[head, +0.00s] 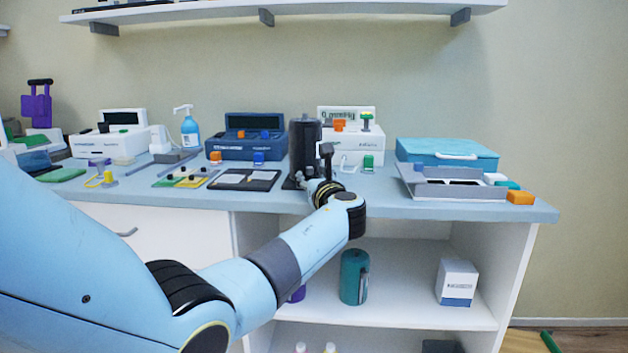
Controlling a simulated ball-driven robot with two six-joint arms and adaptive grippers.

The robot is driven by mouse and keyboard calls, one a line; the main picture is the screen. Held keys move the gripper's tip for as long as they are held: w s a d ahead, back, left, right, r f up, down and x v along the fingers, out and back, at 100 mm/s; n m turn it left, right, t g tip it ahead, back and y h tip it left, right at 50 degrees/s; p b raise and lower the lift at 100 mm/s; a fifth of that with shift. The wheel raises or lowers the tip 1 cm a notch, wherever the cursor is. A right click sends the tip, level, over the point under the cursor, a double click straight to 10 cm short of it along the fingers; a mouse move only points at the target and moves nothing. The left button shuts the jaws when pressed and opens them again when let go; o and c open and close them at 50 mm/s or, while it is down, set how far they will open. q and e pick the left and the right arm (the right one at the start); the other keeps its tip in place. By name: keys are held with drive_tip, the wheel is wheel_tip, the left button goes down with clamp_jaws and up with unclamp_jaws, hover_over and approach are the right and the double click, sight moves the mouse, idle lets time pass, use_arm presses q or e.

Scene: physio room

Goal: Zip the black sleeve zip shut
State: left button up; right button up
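A tall black cylinder (304,140) stands upright on the counter near the middle. It may be the black sleeve, but I cannot make out a zip or its slider on it. My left gripper (315,168) is small and dark at the end of my blue arm, in front of the cylinder's lower part and overlapping it in the picture. I cannot tell whether it touches the cylinder or whether its fingers are open or shut. A flat black case (262,184) with two pale panels lies to the left of it. My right gripper is out of view.
The grey-blue counter (400,208) holds a navy box (272,149), a white box (362,155), a teal case (420,147), a grey tray (440,191) and an orange block (520,197). A blue pump bottle (190,132) stands at the back. Open shelves lie below.

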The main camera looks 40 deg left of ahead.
use_arm(q)
drive_tip(key=v, duration=1.2)
drive_tip(key=shift+f, duration=0.15)
drive_tip(key=s+f+g+h, duration=0.2)
drive_tip(key=s+f, duration=0.6)
drive_tip(key=f, duration=0.5)
drive_tip(key=s+f+n+g+h, duration=0.1)
drive_tip(key=s+f+g+h, duration=0.15)
drive_tip(key=s+f, duration=0.85)
drive_tip(key=s+f+g+h, duration=0.1)
drive_tip(key=s+f+h, duration=0.35)
drive_tip(key=f, duration=1.05)
drive_tip(key=s+d+f+n+g+h, duration=0.1)
drive_tip(key=s+d+f+n, duration=0.1)
drive_tip(key=s+f+n, duration=0.3)
drive_tip(key=s+d+f+n+g+h, duration=0.2)
drive_tip(key=s+f+n, duration=0.3)
drive_tip(key=s+n, duration=0.6)
drive_tip(key=s+d+f+n+g+h, duration=0.1)
drive_tip(key=s+f+n, duration=0.4)
drive_tip(key=s, duration=1.4)
drive_tip(key=d+n, duration=0.1)
drive_tip(key=n, duration=0.2)
drive_tip(key=shift+s+f+g+h, duration=0.25)
drive_tip(key=shift+g+h, duration=0.05)
drive_tip(key=shift+g, duration=0.05)
